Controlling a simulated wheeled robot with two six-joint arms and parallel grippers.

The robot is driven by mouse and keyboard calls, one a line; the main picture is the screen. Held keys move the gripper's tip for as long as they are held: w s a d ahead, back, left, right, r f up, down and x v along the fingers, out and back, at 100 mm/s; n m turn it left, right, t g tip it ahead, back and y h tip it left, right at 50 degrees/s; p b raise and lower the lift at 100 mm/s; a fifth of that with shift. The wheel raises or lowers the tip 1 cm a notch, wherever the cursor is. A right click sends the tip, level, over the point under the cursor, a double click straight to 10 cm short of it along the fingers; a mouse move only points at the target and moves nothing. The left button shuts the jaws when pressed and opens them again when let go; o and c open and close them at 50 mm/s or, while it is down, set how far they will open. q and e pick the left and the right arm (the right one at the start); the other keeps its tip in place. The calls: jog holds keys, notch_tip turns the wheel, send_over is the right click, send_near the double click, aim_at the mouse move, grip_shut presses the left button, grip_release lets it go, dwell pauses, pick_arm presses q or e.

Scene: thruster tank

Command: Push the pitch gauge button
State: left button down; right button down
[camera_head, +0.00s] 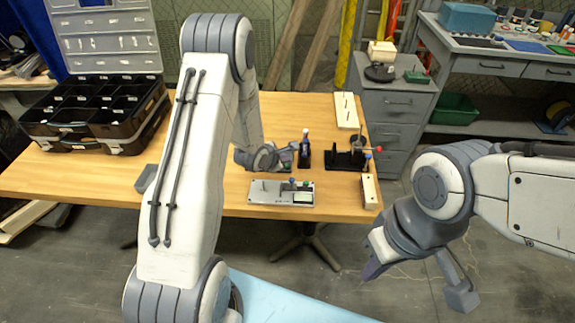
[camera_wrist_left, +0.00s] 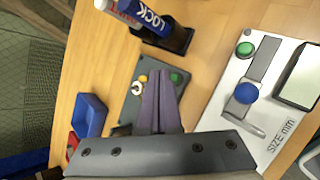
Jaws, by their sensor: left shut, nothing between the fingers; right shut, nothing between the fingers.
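My left gripper (camera_wrist_left: 159,78) is shut and empty. Its fingertips are over a small grey-green plate (camera_wrist_left: 131,106) with a yellow button (camera_wrist_left: 143,78) to their left and a green button (camera_wrist_left: 176,78) to their right; I cannot tell whether they touch it. In the head view my left gripper (camera_head: 289,150) is above the table's middle, and its wrist hides most of this plate. A pale panel (camera_wrist_left: 222,104) marked "SIZE mm" lies to the right, with a green button (camera_wrist_left: 245,49) and blue knob (camera_wrist_left: 246,93). Neither device is labelled as the pitch gauge. My right gripper (camera_head: 371,268) is shut, off the table.
A blue bottle marked "LOCK" (camera_wrist_left: 148,18) stands in a black holder (camera_wrist_left: 178,40) beyond the plate. A blue bin (camera_wrist_left: 89,114) and a red bin (camera_wrist_left: 71,146) are to the left. A black fixture (camera_head: 344,160) stands at the right. An organiser case (camera_head: 95,118) sits at the left.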

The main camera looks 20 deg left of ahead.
pick_arm(q)
jog(key=shift+f, duration=0.1)
dwell(0.5)
jog(key=shift+f, duration=0.35)
jog(key=shift+f, duration=0.2)
dwell(0.4)
jog(key=shift+r, duration=0.1)
jog(key=shift+r+p, duration=0.6)
jog(key=shift+r, duration=0.1)
notch_tip(320, 180, up, 6)
jog(key=p, duration=0.6)
